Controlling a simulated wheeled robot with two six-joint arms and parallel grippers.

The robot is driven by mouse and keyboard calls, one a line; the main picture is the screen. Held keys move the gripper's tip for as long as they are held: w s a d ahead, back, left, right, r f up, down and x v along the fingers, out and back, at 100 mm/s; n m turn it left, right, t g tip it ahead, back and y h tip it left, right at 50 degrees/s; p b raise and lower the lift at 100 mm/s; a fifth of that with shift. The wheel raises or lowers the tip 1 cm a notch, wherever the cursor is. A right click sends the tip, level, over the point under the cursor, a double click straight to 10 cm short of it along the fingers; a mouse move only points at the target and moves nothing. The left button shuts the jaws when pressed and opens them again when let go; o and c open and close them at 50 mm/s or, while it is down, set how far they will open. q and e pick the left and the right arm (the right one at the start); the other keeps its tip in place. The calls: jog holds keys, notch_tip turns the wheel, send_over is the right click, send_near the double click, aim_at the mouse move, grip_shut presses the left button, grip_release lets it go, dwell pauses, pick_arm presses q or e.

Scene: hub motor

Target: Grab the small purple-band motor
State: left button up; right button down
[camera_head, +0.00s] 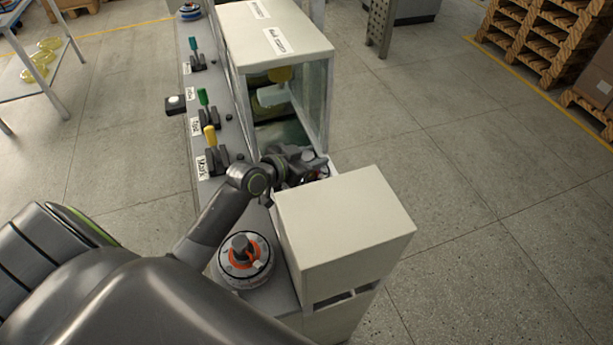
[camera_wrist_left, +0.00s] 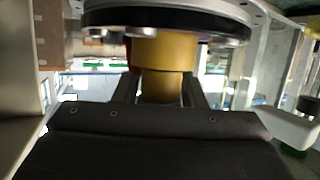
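In the wrist view a motor with a broad black and silver disc (camera_wrist_left: 168,18) and a gold shaft (camera_wrist_left: 165,55) fills the top middle. My right gripper is not in view.
A motor with an orange-red band (camera_head: 243,252) sits on the near end of the console. A cream box (camera_head: 345,225) and a glass-sided cabinet (camera_head: 280,50) flank the gripper. Yellow and green levers (camera_head: 210,137) line the console.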

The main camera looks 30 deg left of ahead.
pick_arm(q)
grip_shut()
jog(key=shift+w+r, duration=0.1)
jog(key=shift+r, duration=0.05)
